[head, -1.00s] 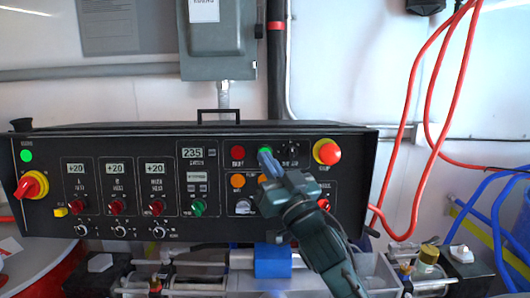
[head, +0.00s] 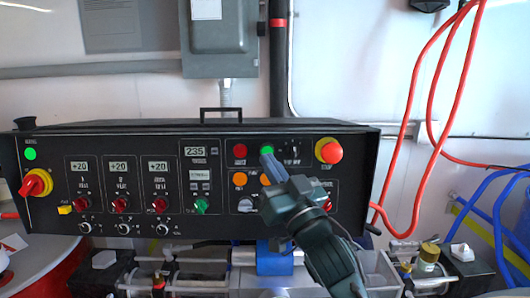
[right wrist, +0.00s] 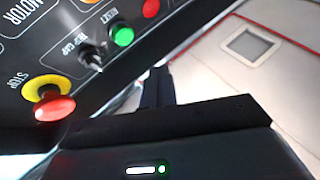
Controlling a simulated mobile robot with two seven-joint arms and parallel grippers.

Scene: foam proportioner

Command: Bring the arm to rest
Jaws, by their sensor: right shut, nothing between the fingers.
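My right gripper (head: 271,168) is in front of the black control panel (head: 100,150), coming up from the lower right. Its narrow blue fingers are together with nothing between them. The tips show just below the green button (head: 267,151) and right of an orange button (head: 240,179). My left gripper is not in view.
A red and yellow rotary switch (head: 36,184) is at the panel's left end and a red stop knob (head: 328,151) at its right. Red hoses (head: 410,160) hang at the right. Pipes and a blue block (head: 274,262) lie below the panel.

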